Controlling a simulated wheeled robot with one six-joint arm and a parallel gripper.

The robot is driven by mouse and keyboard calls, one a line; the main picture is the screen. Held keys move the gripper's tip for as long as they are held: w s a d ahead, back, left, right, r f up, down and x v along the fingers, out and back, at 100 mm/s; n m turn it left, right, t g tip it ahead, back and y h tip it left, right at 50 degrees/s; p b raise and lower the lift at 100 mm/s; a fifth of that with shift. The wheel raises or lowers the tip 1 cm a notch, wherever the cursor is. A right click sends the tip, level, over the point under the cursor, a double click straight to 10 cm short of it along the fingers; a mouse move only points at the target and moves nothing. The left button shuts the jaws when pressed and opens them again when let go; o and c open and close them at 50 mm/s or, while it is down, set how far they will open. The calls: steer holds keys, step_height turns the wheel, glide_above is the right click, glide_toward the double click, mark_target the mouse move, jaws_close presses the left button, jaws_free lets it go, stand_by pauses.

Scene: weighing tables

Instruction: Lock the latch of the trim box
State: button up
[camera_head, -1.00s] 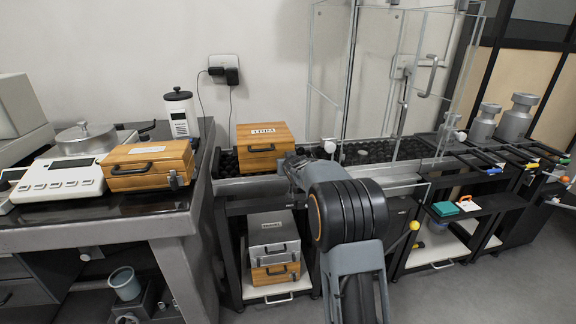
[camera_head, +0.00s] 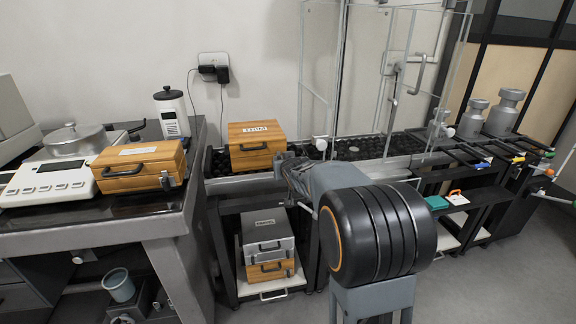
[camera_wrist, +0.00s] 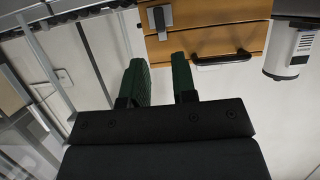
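The trim box (camera_head: 249,146) is a wooden case with a white TRIM label on its lid and a dark front handle. It stands on a black studded bed in the head view. The wrist view shows a wooden box (camera_wrist: 211,38), taken as the same one, upside down, with a dark handle and a grey metal latch (camera_wrist: 160,18). Whether the latch is fastened is unclear. My gripper (camera_wrist: 160,78) has two green fingers, apart and empty, with the latch beyond them and no visible contact. In the head view my gripper (camera_head: 289,170) is by the box's right front corner, hiding its latch.
Clear glass panels (camera_head: 385,80) rise right of the box. A second wooden case (camera_head: 138,168) and a white scale (camera_head: 48,183) sit on the left table. A white canister (camera_head: 171,112) stands behind them. Metal weights (camera_head: 503,110) stand far right.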

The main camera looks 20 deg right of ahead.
steer(key=shift+p+v, duration=0.35)
steer(key=shift+v, duration=1.6)
steer(key=s+a+r+n+g+y+p, duration=0.1)
steer(key=s+a+r+g+p, duration=0.3)
steer(key=s+r+p, duration=0.6)
steer(key=s+a+r+n+g+y+p, duration=0.1)
steer(key=s+a+r+g+p, duration=0.4)
steer(key=s+p, duration=1.2)
steer(key=a+r+p, duration=0.1)
steer(key=a+r, duration=0.2)
steer(key=r, duration=0.2)
steer(key=shift+r+y, duration=0.3)
steer(key=shift+r, duration=0.05)
